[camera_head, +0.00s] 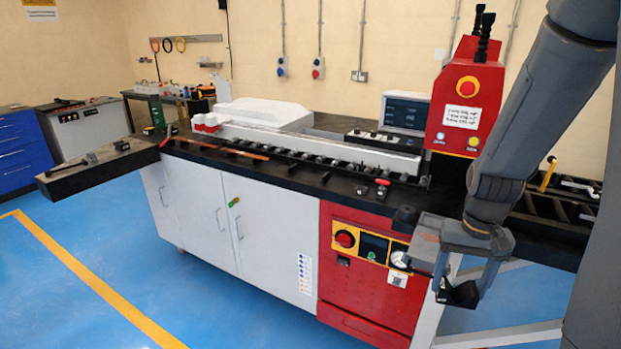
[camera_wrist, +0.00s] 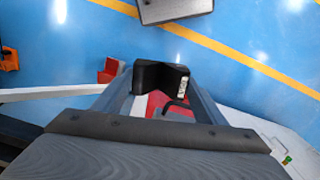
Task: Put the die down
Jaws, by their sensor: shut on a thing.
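The die (camera_head: 463,294) is a small black block. It hangs at the lower end of my gripper (camera_head: 464,282), in front of the bench's front edge at the right and below the level of its top. In the wrist view the die (camera_wrist: 150,76) shows as a dark, angled block with a pale label on its right side. My gripper (camera_wrist: 158,92) is shut on it there, with a finger on each side. The die is clear of the bench top. Its underside is hidden.
The busbar bender's red head (camera_head: 467,95) stands on the black bench top (camera_head: 325,181). Small red-handled parts (camera_head: 382,184) and a dark knob (camera_head: 405,214) sit near the front edge. A rack (camera_head: 552,205) lies at the right. The blue floor (camera_head: 75,265) at the left is open.

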